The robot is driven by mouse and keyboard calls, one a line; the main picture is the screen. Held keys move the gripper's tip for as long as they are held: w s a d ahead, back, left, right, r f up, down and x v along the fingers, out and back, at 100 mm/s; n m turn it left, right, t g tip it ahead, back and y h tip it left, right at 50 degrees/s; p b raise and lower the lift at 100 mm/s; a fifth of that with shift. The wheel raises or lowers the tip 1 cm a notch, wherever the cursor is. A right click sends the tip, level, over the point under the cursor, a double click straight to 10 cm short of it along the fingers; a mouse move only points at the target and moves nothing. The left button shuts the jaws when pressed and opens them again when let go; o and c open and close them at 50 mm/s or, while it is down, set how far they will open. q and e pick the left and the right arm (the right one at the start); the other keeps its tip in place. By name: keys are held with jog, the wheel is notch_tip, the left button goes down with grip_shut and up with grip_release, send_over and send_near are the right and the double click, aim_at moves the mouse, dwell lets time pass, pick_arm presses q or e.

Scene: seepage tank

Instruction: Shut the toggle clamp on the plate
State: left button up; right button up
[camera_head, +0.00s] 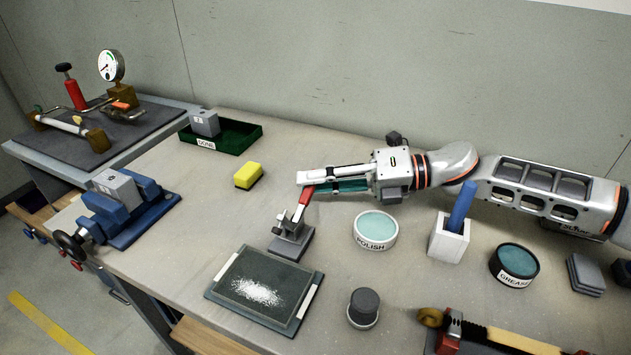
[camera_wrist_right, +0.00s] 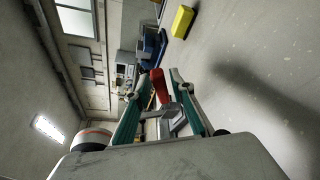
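The toggle clamp (camera_head: 290,228) stands on a small grey base plate (camera_head: 292,248) in the middle of the bench. Its red handle (camera_head: 305,197) points up, leaning slightly right. My right gripper (camera_head: 303,182) reaches in from the right, with its fingertips at the top of the handle. In the right wrist view, the red handle (camera_wrist_right: 160,88) lies between the tips of my two spread fingers (camera_wrist_right: 156,82). The fingers look open, with no clear grip on it. My left gripper is not in view.
A dark plate with white powder (camera_head: 262,284) lies in front of the clamp. A polish tin (camera_head: 376,230), a grey knob (camera_head: 363,308) and a white holder (camera_head: 448,239) stand to the right. A yellow block (camera_head: 248,175) and a blue vise (camera_head: 125,207) are left.

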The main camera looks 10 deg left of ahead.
grip_shut()
jog(key=shift+s+r+p, duration=0.1)
jog(key=shift+r+p, duration=0.25)
jog(key=shift+r+n+p, duration=0.25)
jog(key=shift+n+p, duration=0.1)
jog(key=shift+n, duration=0.05)
jog(key=shift+s+a+f+h, duration=0.1)
jog(key=shift+s+f+h, duration=0.05)
jog(key=shift+h, duration=0.15)
jog(key=shift+o, duration=2.2)
grip_release()
jog(key=shift+d, duration=0.3)
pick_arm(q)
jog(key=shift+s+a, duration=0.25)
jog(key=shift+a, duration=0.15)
pick_arm(e)
jog(key=v, duration=1.1)
jog(key=shift+s+d, duration=0.15)
jog(key=shift+d, duration=0.1)
